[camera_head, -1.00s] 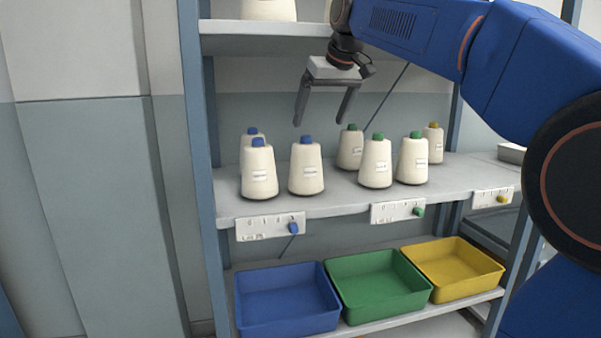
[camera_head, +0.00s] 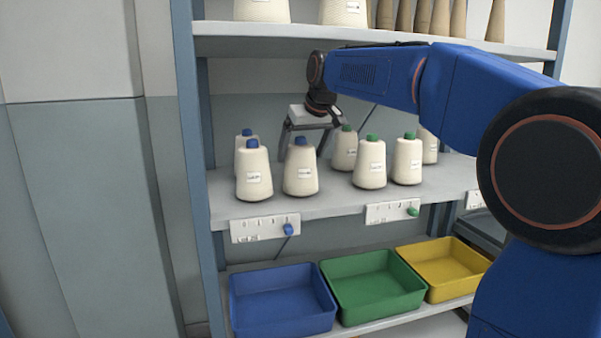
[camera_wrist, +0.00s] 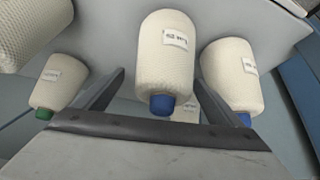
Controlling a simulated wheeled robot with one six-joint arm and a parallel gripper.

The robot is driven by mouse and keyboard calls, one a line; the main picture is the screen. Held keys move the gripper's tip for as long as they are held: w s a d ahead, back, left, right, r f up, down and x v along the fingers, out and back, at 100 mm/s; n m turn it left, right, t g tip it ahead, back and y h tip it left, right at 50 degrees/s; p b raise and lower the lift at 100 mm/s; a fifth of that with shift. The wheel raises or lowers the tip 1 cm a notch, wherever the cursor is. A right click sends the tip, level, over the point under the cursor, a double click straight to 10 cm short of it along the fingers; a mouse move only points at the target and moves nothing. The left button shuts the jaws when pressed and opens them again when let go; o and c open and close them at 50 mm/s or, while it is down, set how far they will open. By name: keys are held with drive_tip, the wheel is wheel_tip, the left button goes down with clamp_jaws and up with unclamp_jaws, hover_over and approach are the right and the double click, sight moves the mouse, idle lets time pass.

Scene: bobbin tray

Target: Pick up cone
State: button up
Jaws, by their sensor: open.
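Cream yarn cones with coloured caps stand upright on the middle shelf. A blue-capped cone (camera_head: 300,178) is at the front, right of another blue-capped cone (camera_head: 254,178); a third blue-capped cone (camera_head: 239,158) is partly hidden behind. Three green-capped cones (camera_head: 370,168) stand to the right, and one more cone (camera_head: 430,150) is partly covered by my arm. In the wrist view one blue-capped cone (camera_wrist: 165,55) lies between the fingers' directions, with no clear contact.
Upper shelf (camera_head: 290,28) with more cones is above my arm. Label strips (camera_head: 265,228) run along the middle shelf (camera_head: 330,200) edge. Blue (camera_head: 283,325), green (camera_head: 375,302) and yellow (camera_head: 462,288) bins sit below. Neighbouring cones flank the gripper closely.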

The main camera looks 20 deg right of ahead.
drive_tip(key=x, duration=0.4)
drive_tip(key=shift+w+a+f, duration=0.1)
drive_tip(key=shift+a+f, duration=0.05)
drive_tip(key=shift+a, duration=0.1)
drive_tip(key=shift+c, duration=0.5)
drive_tip(key=c, duration=1.3)
drive_tip(key=shift+o, duration=0.2)
